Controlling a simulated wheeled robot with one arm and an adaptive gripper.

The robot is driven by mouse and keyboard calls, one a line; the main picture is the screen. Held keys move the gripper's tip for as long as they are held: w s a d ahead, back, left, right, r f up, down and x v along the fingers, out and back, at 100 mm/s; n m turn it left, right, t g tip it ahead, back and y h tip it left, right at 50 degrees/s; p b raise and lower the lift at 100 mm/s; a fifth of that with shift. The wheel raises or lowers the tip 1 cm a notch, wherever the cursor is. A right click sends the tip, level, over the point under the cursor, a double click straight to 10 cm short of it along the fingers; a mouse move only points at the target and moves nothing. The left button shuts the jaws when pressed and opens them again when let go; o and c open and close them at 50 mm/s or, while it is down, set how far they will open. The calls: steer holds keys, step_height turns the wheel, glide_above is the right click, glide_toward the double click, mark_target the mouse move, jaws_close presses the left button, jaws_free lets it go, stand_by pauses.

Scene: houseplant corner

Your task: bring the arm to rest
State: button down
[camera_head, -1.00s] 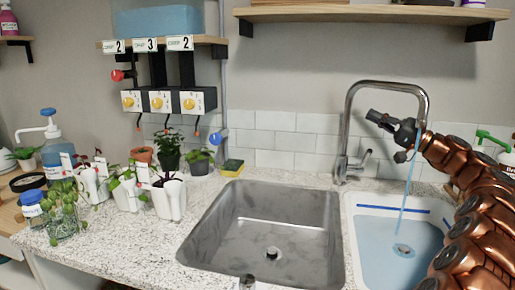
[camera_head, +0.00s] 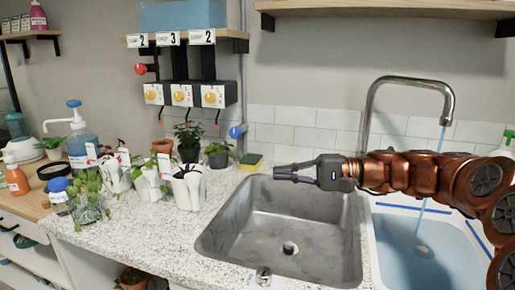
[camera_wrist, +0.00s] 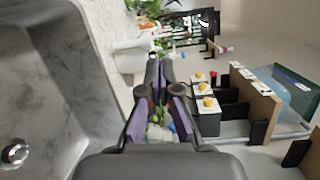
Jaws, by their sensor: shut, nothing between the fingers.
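My gripper (camera_head: 284,173) is at the end of my copper-coloured arm, which reaches in from the right in the head view. It is over the back of the steel sink basin (camera_head: 225,235), pointing left. In the wrist view the fingers of my gripper (camera_wrist: 160,68) are close together at the tips, and nothing shows between the tips. Nothing is held. The arm passes in front of the tap (camera_head: 372,100) and over the right basin.
Water runs from the tap into the right basin (camera_head: 400,260). White pots (camera_head: 188,190) with plants and a pump bottle (camera_head: 82,145) stand on the counter at left. A sponge (camera_head: 251,161) lies behind the sink. Dosing boxes (camera_head: 183,95) hang on the wall under a shelf.

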steer(key=s+a+f+m+g+h, duration=0.1)
steer(key=s+a+f+g, duration=0.2)
steer(key=s, duration=0.4)
steer(key=s+a+f+g+h, duration=0.1)
steer(key=s+a+f+h, duration=0.1)
steer(key=s+f, duration=0.45)
steer(key=s+a+f+m+g+h, duration=0.1)
steer(key=s+a+f+g, duration=0.15)
steer(key=s, duration=0.65)
steer(key=s+d+f+g+h, duration=0.1)
steer(key=s+d+f+h, duration=0.2)
steer(key=s+f, duration=0.3)
steer(key=s+d+f+g+h, duration=0.1)
steer(key=s+d+f+h, duration=0.15)
steer(key=s+f, duration=0.45)
steer(key=w+d+f+n+t+h, duration=0.2)
steer(key=d+n+t+h, duration=0.2)
steer(key=d+h, duration=0.7)
steer(key=d+r+t+y+p, duration=0.1)
steer(key=d+r+y+p, duration=0.2)
steer(key=r+p, duration=1.8)
steer(key=shift+s+d+r, duration=0.35)
steer(key=shift+d+r, duration=0.1)
steer(key=shift+r, duration=0.35)
